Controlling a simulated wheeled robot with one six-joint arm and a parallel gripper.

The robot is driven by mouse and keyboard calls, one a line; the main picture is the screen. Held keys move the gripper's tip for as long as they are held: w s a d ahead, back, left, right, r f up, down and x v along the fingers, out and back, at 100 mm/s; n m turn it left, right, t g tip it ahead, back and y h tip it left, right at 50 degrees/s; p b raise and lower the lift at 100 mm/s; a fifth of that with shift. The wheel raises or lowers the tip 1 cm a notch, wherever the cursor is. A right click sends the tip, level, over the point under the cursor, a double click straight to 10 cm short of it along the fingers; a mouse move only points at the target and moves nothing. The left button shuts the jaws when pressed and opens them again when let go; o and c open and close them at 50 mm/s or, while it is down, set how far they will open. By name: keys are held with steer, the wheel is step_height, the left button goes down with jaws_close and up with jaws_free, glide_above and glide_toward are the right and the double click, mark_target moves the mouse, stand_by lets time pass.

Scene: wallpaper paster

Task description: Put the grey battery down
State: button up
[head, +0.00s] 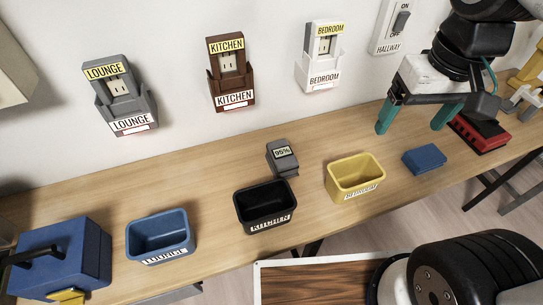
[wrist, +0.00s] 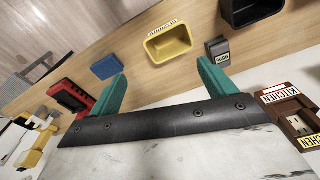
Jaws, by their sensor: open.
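The grey battery (head: 283,157) stands on the wooden table behind the black bin, with a small display reading about 90%. It also shows in the wrist view (wrist: 218,51), just beyond the tip of one teal finger. My gripper (head: 414,121) is open and empty, its two teal fingers spread apart. It is above the table's back right part, well to the right of the battery in the head view. The fingers also show in the wrist view (wrist: 160,66), with nothing between them.
Blue (head: 161,237), black (head: 265,207) and yellow (head: 355,179) bins line the table (head: 205,185). Lounge (head: 121,98), kitchen (head: 230,73) and bedroom (head: 322,57) holders hang on the wall. A blue block (head: 425,158) and red item (head: 480,135) lie at right. A blue box (head: 62,258) stands left.

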steer(key=w+a+f, duration=0.4)
steer(key=w, duration=0.2)
steer(key=n+g, duration=0.1)
steer(key=n, duration=0.2)
glide_above(282, 152)
steer(key=f, duration=1)
steer(key=d+f, duration=0.1)
steer(key=f, duration=0.9)
steer(key=a+f, duration=0.1)
steer(key=f, duration=0.2)
steer(key=shift+f, duration=0.1)
steer(key=c, duration=1.5)
